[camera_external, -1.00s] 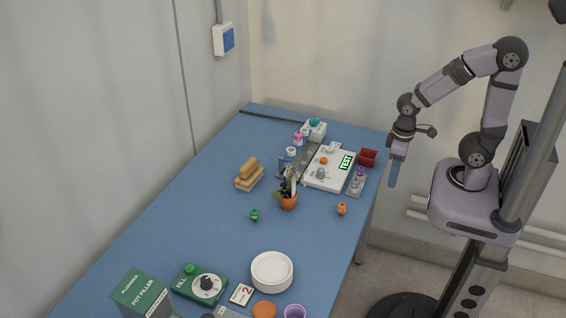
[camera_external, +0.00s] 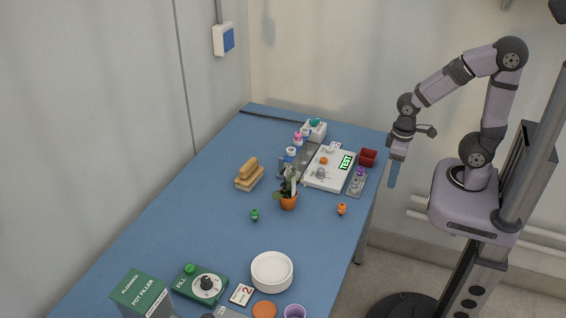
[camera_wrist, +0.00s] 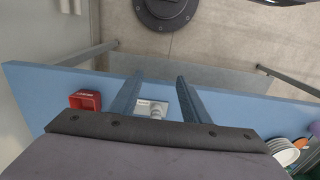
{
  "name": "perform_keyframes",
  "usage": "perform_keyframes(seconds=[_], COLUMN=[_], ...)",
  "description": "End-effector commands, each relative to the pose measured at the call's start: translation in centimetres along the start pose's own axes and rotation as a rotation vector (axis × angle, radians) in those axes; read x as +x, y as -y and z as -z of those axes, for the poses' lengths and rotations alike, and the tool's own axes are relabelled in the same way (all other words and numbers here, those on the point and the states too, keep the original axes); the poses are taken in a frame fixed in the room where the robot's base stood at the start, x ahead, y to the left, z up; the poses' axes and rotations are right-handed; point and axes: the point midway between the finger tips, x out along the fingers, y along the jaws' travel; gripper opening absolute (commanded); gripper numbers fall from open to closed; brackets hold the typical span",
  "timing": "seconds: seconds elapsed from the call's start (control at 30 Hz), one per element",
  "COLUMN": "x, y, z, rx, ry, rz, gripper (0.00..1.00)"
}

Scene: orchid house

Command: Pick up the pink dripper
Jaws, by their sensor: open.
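A small pink-topped item (camera_external: 298,138), which looks like the pink dripper, stands near the back of the blue table in the external view. It is beside a blue-and-white item (camera_external: 290,154) and the white box with the teal top. My gripper (camera_external: 393,183) hangs beyond the table's right edge, well to the right of the pink item, pointing down. The pink item cannot be made out in the wrist view.
Green (camera_external: 254,214) and orange (camera_external: 342,208) small items stand nearer. A white bowl stack (camera_external: 272,271) is in front.

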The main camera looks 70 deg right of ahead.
Motion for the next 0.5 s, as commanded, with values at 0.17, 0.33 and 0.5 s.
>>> perform_keyframes(seconds=[0.17,0.33,0.5], x=[0.2,-0.1,-1.7], y=[1.5,5.1,8.0], z=[2.7,9.9,19.8], rx=[0.003,0.031,0.122], ry=[-0.072,-0.273,-0.564], rz=[0.041,0.130,0.179], gripper=[0.43,0.43,0.43])
